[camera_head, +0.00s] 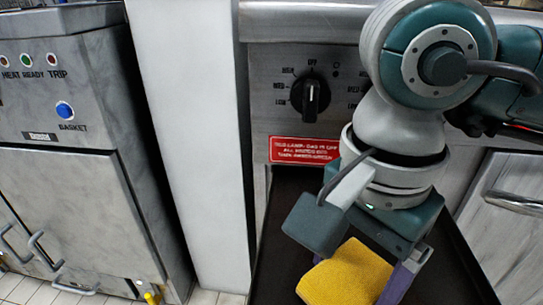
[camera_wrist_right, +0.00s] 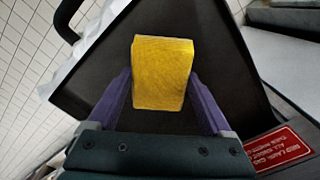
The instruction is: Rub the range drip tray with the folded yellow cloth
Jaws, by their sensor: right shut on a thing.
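The folded yellow cloth (camera_head: 346,275) is between the purple fingers of my right gripper (camera_head: 356,283), low in the head view. In the right wrist view the yellow cloth (camera_wrist_right: 162,72) sits at the fingertips, and my right gripper (camera_wrist_right: 160,95) is shut on it. The dark range drip tray (camera_head: 285,225) lies below and around the cloth; its dark floor and raised rim also show in the right wrist view (camera_wrist_right: 215,60). The cloth is over the tray floor; I cannot tell whether it touches it. My left gripper is in neither view.
The range front has a black knob (camera_head: 310,97) and a red warning label (camera_head: 304,150) just above the tray. A white panel (camera_head: 190,140) stands to the left, with a metal fryer cabinet (camera_head: 75,170) beyond it. Tiled floor (camera_wrist_right: 35,75) lies beyond the tray.

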